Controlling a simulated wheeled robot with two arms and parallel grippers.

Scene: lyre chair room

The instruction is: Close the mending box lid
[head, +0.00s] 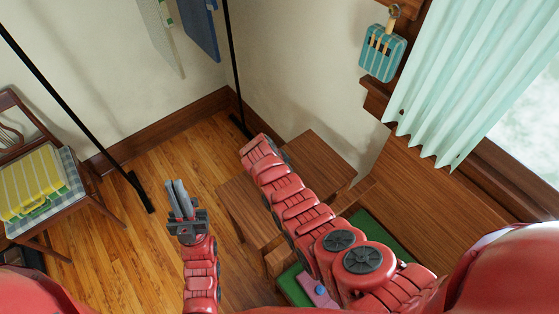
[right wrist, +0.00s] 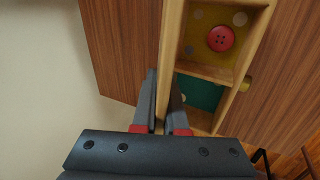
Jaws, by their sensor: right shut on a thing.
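The mending box (right wrist: 220,70) shows in the right wrist view as a pale wooden frame with compartments. A red button (right wrist: 221,38) lies in the far compartment, and the near compartment has a green lining. My right gripper (right wrist: 163,100) is shut on the box's long left wooden edge, with one finger on each side; I cannot tell whether this edge is wall or lid. In the head view the right arm hides this gripper, and I cannot make out the box. My left gripper (head: 179,198) points up over the floor, apart from the furniture; its finger gap is unclear.
A brown wooden table (head: 318,160) lies beneath my right arm. A chair (head: 78,190) with a yellow striped case (head: 30,182) stands at the left. Dark poles rise nearby. A striped bag (head: 383,55) hangs by the curtain (head: 470,80). Floor around the left gripper is clear.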

